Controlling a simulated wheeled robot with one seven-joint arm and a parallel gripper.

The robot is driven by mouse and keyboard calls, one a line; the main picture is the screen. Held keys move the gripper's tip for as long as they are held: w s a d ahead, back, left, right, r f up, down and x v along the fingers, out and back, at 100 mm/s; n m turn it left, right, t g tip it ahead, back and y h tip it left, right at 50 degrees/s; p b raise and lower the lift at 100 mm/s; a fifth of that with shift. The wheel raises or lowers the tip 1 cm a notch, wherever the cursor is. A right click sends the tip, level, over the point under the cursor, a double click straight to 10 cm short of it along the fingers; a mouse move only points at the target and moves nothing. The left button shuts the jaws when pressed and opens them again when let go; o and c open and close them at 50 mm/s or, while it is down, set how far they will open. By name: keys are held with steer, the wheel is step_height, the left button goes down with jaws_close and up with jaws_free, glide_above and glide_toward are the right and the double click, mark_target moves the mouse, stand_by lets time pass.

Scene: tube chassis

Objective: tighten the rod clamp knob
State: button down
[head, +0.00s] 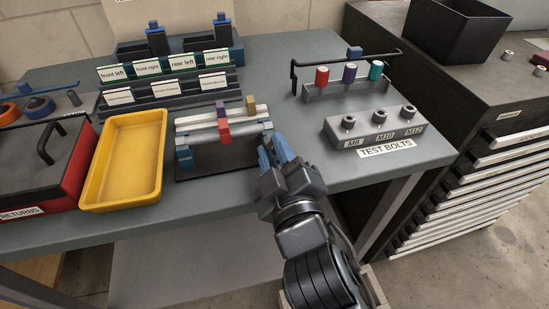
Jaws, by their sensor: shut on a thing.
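A small tube chassis fixture (196,135) stands on the bench in the middle of the head view.
A yellow tray (128,203) and a red returns box (72,185) stand to the left. Labelled racks (170,88) stand behind. A grey test bolt block (371,127) and a rack (346,86) of coloured cylinders are to the right. Bare bench lies between.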

steer(key=m+b, duration=0.2)
steer(key=m, duration=0.3)
steer(key=shift+f+b, duration=0.2)
steer(key=shift+b, duration=0.1)
stand_by(0.5)
steer(key=c, duration=0.9)
jaws_free()
steer(key=shift+r, duration=0.1)
steer(key=shift+s, duration=0.15)
steer(key=shift+b+v, duration=0.35)
steer(key=shift+v, duration=3.45)
